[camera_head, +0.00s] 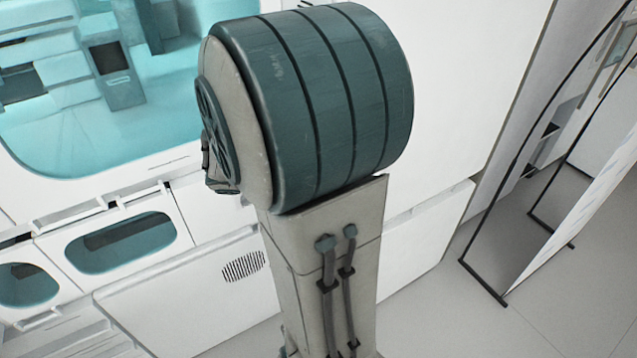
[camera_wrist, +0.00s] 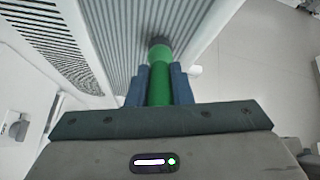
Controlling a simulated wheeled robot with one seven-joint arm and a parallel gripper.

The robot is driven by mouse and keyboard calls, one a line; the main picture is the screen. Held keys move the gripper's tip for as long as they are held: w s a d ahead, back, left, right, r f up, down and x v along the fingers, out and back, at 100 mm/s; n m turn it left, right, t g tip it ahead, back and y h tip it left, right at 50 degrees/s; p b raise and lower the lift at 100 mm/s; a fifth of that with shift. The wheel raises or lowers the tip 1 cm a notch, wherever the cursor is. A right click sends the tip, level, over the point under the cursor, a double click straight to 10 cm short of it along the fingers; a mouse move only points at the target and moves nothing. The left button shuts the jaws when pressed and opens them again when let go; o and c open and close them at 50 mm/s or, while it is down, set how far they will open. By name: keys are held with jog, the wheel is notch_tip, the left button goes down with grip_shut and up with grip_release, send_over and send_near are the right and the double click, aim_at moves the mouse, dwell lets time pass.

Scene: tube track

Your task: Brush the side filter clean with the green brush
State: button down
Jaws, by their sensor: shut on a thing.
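The green brush (camera_wrist: 160,84) is in the wrist view, pointing away from me, with a dark round head at its far end. My gripper (camera_wrist: 159,68) is shut on the brush, one blue finger on each side of the handle. The brush head lies in front of a grey ribbed panel (camera_wrist: 122,35), which looks like the side filter. I cannot tell whether the head touches the ribs. The gripper and brush are not in the head view.
A second grille with dark slots (camera_wrist: 45,40) is left of the ribbed panel, past a white strip. Open grey floor (camera_wrist: 250,65) is at right. The head view shows white wall panels with teal windows (camera_head: 130,241), a small vent (camera_head: 244,266) and a black-framed stand (camera_head: 482,281).

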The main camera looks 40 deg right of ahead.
notch_tip(320, 180, down, 3)
jog(key=shift+f+b, duration=0.1)
jog(key=shift+b, duration=0.8)
jog(key=shift+r, duration=0.2)
jog(key=shift+r+p, duration=0.85)
jog(key=shift+p, duration=0.1)
jog(key=shift+r+p, duration=0.3)
jog(key=shift+r, duration=0.55)
jog(key=shift+a, duration=0.1)
jog(key=w+a, duration=0.2)
jog(key=a, duration=0.6)
jog(key=shift+a, duration=0.3)
